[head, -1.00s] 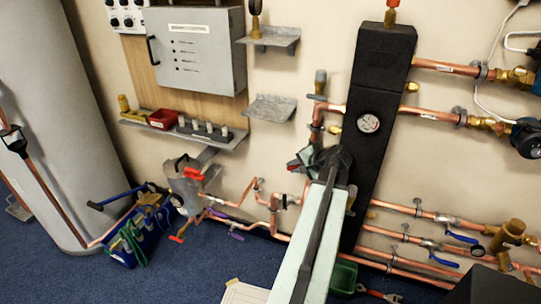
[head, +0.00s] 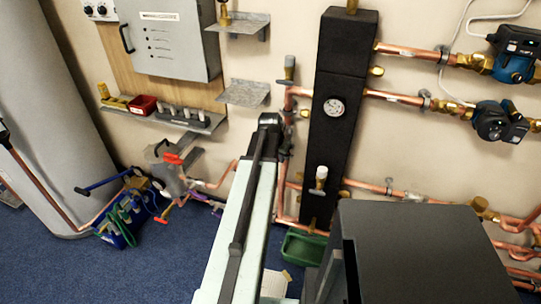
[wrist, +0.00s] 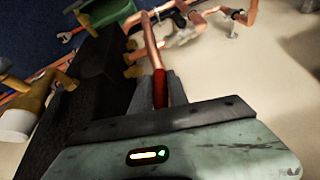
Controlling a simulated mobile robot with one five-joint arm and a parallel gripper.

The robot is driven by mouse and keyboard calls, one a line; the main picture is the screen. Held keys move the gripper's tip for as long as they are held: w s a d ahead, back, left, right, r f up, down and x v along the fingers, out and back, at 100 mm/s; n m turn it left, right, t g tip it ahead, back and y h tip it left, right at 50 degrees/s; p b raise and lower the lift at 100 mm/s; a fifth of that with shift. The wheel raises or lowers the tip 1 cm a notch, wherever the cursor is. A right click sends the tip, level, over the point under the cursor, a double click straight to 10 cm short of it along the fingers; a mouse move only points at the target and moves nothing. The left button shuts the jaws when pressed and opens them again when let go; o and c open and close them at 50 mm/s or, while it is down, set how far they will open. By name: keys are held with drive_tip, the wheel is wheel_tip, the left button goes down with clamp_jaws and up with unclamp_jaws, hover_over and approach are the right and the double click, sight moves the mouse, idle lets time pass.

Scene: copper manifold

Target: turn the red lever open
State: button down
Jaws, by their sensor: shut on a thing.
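In the wrist view, a red lever (wrist: 160,92) sits between the two grey fingers of my gripper (wrist: 160,78). The gripper is shut on it, and a copper pipe runs on from beyond the fingertips. In the head view, my arm reaches up to the copper pipes just left of the tall black column. The arm's end hides the gripper's fingers and the held lever there. Another red handle (head: 172,158) shows farther left on a grey fitting, apart from my arm.
The black column (head: 340,100) with a round gauge stands right of my arm. A large dark box (head: 420,245) fills the front right. A green tray (head: 303,246) lies at the column's foot. A blue tool holder (head: 122,230) stands on the carpet at left.

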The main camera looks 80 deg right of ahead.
drive_tip(key=shift+s+f+g, duration=0.1)
drive_tip(key=shift+g, duration=0.2)
drive_tip(key=shift+s, duration=0.4)
drive_tip(key=c, duration=1.3)
unclamp_jaws()
drive_tip(key=shift+s, duration=0.15)
drive_tip(key=shift+c, duration=0.2)
drive_tip(key=p+v, duration=0.7)
drive_tip(key=v, duration=0.1)
